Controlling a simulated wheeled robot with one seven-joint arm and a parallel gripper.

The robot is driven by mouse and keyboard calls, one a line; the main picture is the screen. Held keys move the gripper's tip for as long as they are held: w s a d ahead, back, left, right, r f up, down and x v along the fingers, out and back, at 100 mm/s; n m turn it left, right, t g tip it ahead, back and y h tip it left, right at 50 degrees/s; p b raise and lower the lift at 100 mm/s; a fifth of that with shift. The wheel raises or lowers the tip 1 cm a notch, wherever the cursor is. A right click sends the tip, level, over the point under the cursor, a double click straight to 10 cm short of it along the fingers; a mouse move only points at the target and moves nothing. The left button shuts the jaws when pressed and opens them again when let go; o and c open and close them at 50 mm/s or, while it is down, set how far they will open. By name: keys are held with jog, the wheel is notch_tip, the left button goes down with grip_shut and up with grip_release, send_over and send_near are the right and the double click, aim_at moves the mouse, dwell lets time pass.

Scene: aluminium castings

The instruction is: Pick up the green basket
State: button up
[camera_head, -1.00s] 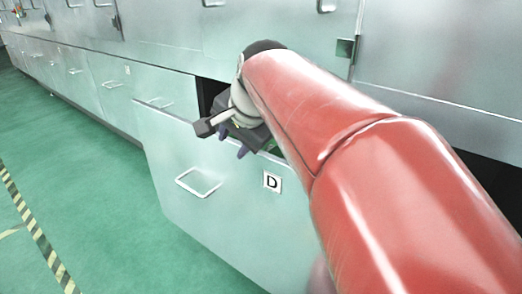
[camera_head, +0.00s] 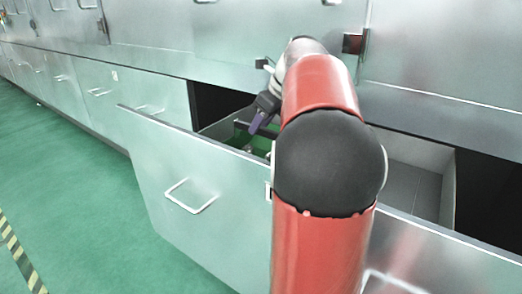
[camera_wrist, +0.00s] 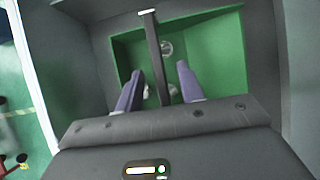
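The green basket (camera_head: 262,142) is inside the open drawer, partly hidden by the drawer front and my arm in the head view. In the wrist view the basket (camera_wrist: 222,50) has green walls, a dark handle bar (camera_wrist: 152,40) across its middle and small shiny items (camera_wrist: 166,47) inside. My gripper (camera_wrist: 158,68) is above the basket with its two purple fingers apart. The handle bar appears between the fingers, with a gap on each side. I cannot tell how deep the fingertips reach. The gripper (camera_head: 257,122) also shows in the head view, pointing down into the drawer.
The drawer front (camera_head: 190,165) with its metal handle (camera_head: 188,196) stands out from the cabinet row. A grey compartment (camera_head: 412,190) lies right of my arm. Cabinet doors (camera_head: 240,40) rise behind. The green floor (camera_head: 80,190) at left is clear.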

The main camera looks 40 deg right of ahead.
jog(key=b+x, duration=0.1)
jog(key=x, duration=0.3)
jog(key=shift+f, duration=0.1)
jog(key=shift+f, duration=0.25)
dwell(0.5)
grip_shut()
dwell(1.3)
